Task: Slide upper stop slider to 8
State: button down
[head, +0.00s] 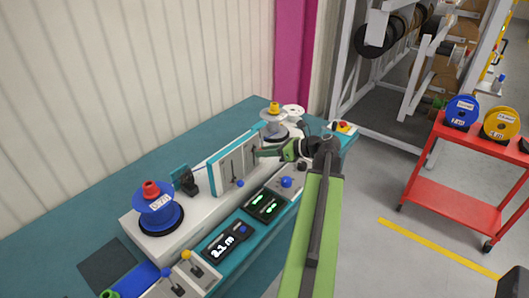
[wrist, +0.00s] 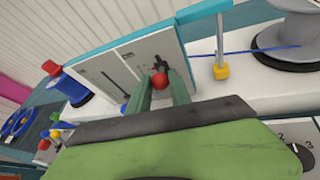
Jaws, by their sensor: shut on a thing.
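A white upright panel (head: 228,170) with a teal edge stands on the white machine bed and carries two slots with scale marks. In the wrist view the panel (wrist: 128,62) shows a red slider knob (wrist: 159,81) between my fingers. My gripper (wrist: 163,88) is shut on this knob. In the head view my gripper (head: 259,153) reaches the panel's right part from the right, and the red knob is hidden there. A blue knob (head: 240,183) sits low on the panel's other slot. The scale numbers are too small to read.
A blue reel (head: 155,205) stands left of the panel and a grey reel (head: 273,127) behind its right end. A display reading 2.1 m (head: 222,246), green-lit displays (head: 264,205) and a blue button (head: 286,182) lie in front. A red cart (head: 462,170) stands far right.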

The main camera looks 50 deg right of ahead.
jog(key=shift+r, duration=0.1)
jog(key=shift+r+p, duration=0.4)
jog(key=shift+p, duration=0.1)
jog(key=c, duration=1.1)
grip_release()
